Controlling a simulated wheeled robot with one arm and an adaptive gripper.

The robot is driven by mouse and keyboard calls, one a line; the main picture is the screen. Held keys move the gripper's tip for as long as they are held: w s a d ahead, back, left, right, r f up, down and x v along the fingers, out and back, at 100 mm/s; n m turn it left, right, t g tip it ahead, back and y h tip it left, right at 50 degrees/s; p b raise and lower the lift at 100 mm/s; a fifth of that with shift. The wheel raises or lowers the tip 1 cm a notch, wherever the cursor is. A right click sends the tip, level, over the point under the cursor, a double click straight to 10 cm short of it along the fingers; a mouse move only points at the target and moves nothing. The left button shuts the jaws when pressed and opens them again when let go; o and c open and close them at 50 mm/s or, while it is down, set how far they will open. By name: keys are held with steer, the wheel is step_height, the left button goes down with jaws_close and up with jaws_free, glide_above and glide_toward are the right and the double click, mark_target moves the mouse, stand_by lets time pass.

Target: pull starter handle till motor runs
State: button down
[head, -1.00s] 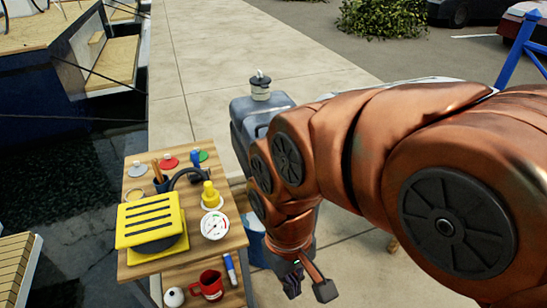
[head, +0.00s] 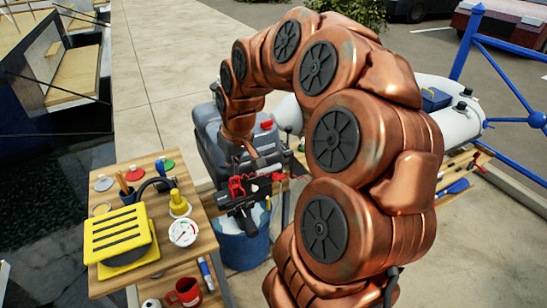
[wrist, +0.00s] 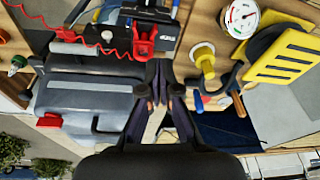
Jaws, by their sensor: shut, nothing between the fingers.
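The motor shows as a grey cowl (head: 205,130) behind the table, and fills the left of the wrist view as a grey ribbed cover (wrist: 85,98). A black front block (wrist: 150,35) with a white knob and a red part sits above it in that view. I cannot tell for certain which part is the starter handle. My gripper (wrist: 163,95) is shut and empty, close over the motor's edge, with its fingers together. In the head view it is partly lost against the motor and the black tiller parts (head: 240,200).
A wooden table (head: 205,243) holds a yellow slotted device (head: 115,232), a gauge (head: 183,232) and a yellow-topped piece (head: 178,200). A red mug (head: 184,292) stands below. A blue bucket (head: 245,245) stands under the motor. A red coiled cord (wrist: 60,32) runs past the block.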

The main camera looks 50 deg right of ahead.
steer(key=w+d+f+m+t+h, duration=0.1)
steer(key=d+f, duration=0.1)
steer(key=d, duration=0.8)
steer(key=w+d+f+m+h, duration=0.1)
steer(key=d, duration=0.9)
steer(key=shift+a+p+x, duration=0.15)
steer(key=shift+p+x, duration=0.5)
steer(key=shift+x, duration=0.95)
steer(key=shift+a+p+x, duration=0.15)
steer(key=shift+p+x, duration=0.55)
steer(key=shift+x, duration=0.95)
steer(key=shift+a+p+x, duration=0.15)
steer(key=shift+p+x, duration=0.5)
steer(key=shift+x, duration=0.95)
steer(key=shift+s+f, duration=0.1)
steer(key=shift+f, duration=0.05)
